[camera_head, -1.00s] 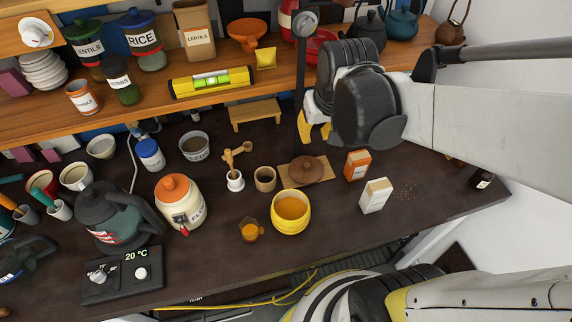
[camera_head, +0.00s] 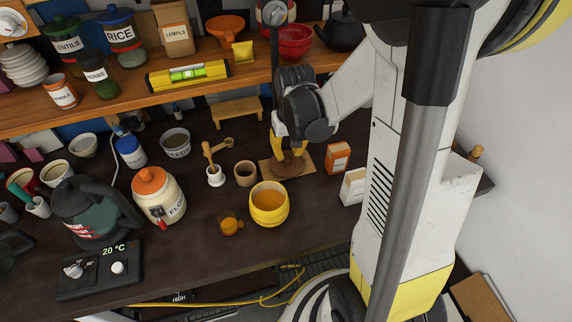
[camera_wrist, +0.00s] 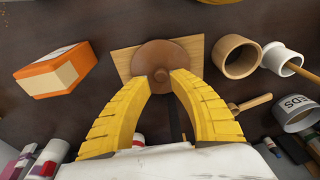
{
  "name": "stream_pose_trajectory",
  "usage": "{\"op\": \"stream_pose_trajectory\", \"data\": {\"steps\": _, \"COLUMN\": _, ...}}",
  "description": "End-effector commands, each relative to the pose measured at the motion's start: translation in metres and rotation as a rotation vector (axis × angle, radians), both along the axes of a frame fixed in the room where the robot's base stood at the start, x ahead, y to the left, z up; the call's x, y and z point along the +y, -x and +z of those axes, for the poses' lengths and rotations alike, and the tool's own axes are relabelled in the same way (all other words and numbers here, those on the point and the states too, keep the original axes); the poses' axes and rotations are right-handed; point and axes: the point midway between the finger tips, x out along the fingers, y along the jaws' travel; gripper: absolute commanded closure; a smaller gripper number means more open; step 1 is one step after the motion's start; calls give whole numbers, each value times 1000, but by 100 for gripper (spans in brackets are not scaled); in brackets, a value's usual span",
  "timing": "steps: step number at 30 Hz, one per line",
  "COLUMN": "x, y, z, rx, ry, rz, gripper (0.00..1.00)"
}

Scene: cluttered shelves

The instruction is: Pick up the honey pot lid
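The honey pot lid (camera_head: 286,168), a round brown disc with a small knob, lies flat on a wooden board (camera_head: 310,164). The lid also shows in the wrist view (camera_wrist: 160,50). My gripper (camera_head: 286,152) is over the lid with its yellow fingers pointing down. In the wrist view the fingertips (camera_wrist: 161,78) are drawn in close on both sides of the knob and seem to touch it. The lid's far side is partly hidden by the fingers in the head view. The open yellow honey pot (camera_head: 269,212) stands in front of the board.
A small wooden cup (camera_head: 245,174) and a mortar with pestle (camera_head: 215,176) stand left of the board. An orange box (camera_head: 338,157) and a white box (camera_head: 353,187) stand right. A small stool (camera_head: 237,111) and the shelf edge (camera_head: 130,104) are behind.

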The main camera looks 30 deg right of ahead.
Motion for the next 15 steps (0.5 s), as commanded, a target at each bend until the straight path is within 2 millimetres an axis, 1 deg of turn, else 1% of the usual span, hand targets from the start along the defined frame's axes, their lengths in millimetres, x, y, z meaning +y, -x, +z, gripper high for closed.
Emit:
{"op": "stream_pose_trajectory", "data": {"steps": 1, "x": 0, "y": -3, "z": -12, "rx": 0, "ry": 0, "rz": 0, "gripper": 76}}
{"op": "stream_pose_trajectory", "data": {"steps": 6, "x": -1, "y": -8, "z": -38, "rx": -1, "ry": 0, "rz": 0, "gripper": 76}}
{"op": "stream_pose_trajectory", "data": {"steps": 9, "x": -1, "y": -8, "z": -42, "rx": -1, "ry": 0, "rz": 0, "gripper": 76}}
{"op": "stream_pose_trajectory", "data": {"steps": 14, "x": -1, "y": -8, "z": -40, "rx": -1, "ry": 0, "rz": 0, "gripper": 76}}
{"op": "stream_pose_trajectory", "data": {"steps": 15, "x": -1, "y": -8, "z": -40, "rx": -1, "ry": 0, "rz": 0, "gripper": 85}}
